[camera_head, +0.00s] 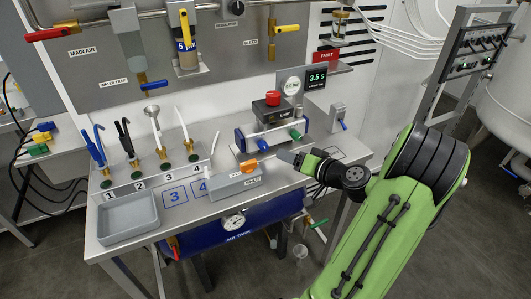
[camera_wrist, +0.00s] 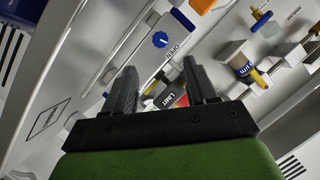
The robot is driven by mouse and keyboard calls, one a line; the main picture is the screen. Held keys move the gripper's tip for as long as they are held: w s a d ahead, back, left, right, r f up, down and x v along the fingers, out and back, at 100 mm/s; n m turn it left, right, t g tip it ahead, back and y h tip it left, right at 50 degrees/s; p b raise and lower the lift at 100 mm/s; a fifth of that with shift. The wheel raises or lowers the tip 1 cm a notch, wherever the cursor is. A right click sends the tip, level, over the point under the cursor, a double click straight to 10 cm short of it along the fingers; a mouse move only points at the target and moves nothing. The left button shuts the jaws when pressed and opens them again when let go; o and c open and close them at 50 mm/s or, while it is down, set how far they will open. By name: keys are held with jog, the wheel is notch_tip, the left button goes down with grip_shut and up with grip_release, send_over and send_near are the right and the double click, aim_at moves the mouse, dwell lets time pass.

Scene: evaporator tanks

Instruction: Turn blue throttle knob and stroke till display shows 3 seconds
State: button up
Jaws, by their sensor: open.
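The display (camera_head: 316,79) in the head view is a dark screen with green digits that read 3.5 s. A round gauge sits left of it. In the wrist view a blue knob (camera_wrist: 161,40) with a white mark sits beside the word OPEN, beyond my fingertips and roughly between them. In the head view a blue knob (camera_head: 262,144) shows at the front of the cylinder unit. My gripper (camera_wrist: 159,66) is open, with two dark fingers apart and nothing clearly held. In the head view my gripper (camera_head: 282,156) is at the front right of that unit, its fingers hard to make out.
A grey block with an orange handle (camera_head: 248,165) lies left of my gripper. A red button (camera_head: 272,97) tops the cylinder unit, with a green fitting (camera_head: 296,134) at its right. Numbered hose fittings and a grey tray (camera_head: 128,215) stand at the left.

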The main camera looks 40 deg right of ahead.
aim_at(266, 148)
jog(key=x, duration=1)
jog(key=shift+w+a+f+b, duration=0.15)
jog(key=shift+w+b, duration=0.1)
jog(key=shift+b, duration=0.15)
jog(key=c, duration=1.1)
jog(key=shift+o, duration=0.2)
jog(key=shift+f+m+y, duration=0.15)
jog(key=shift+m+y, duration=0.15)
jog(key=shift+m, duration=0.4)
jog(key=m, duration=0.1)
jog(key=m+t+y, duration=0.1)
jog(key=shift+s+d+m+t, duration=0.1)
jog(key=shift+d+m+t, duration=0.1)
jog(key=shift+m+t, duration=0.1)
jog(key=o, duration=1.1)
jog(key=shift+c, duration=0.2)
